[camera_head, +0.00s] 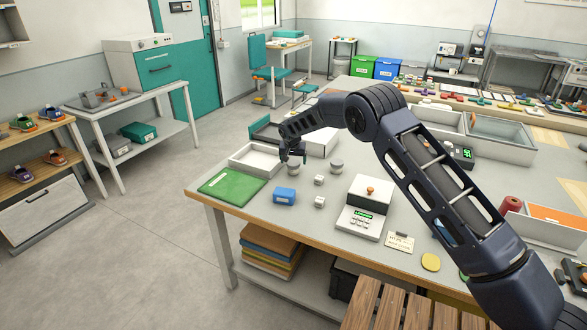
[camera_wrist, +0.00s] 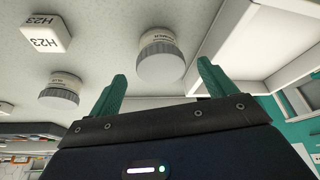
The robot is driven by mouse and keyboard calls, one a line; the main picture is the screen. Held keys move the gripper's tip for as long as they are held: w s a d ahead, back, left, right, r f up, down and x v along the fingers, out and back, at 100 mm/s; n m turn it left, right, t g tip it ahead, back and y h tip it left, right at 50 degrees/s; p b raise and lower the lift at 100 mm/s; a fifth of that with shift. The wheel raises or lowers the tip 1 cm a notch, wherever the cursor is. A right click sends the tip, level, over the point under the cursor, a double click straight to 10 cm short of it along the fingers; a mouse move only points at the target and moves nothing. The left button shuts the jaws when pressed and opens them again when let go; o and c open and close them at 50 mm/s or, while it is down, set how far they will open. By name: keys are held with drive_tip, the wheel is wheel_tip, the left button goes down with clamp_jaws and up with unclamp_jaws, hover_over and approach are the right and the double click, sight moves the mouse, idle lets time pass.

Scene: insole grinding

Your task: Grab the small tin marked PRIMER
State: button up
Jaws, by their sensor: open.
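Two small tins with white sides and grey lids show in the wrist view. One tin (camera_wrist: 160,58) stands just ahead of my gripper, in line with the gap between the fingers.
A white block marked H23 (camera_wrist: 45,34) stands near the tins. A white tray (camera_head: 240,163) lies left of my gripper. A green mat (camera_head: 228,188), a blue box (camera_head: 284,196) and a white scale (camera_head: 362,212) are nearer the table's front edge.

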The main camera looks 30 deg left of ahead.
sight(293, 163)
drive_tip(key=x, duration=0.4)
drive_tip(key=shift+f, duration=0.1)
drive_tip(key=c, duration=1.1)
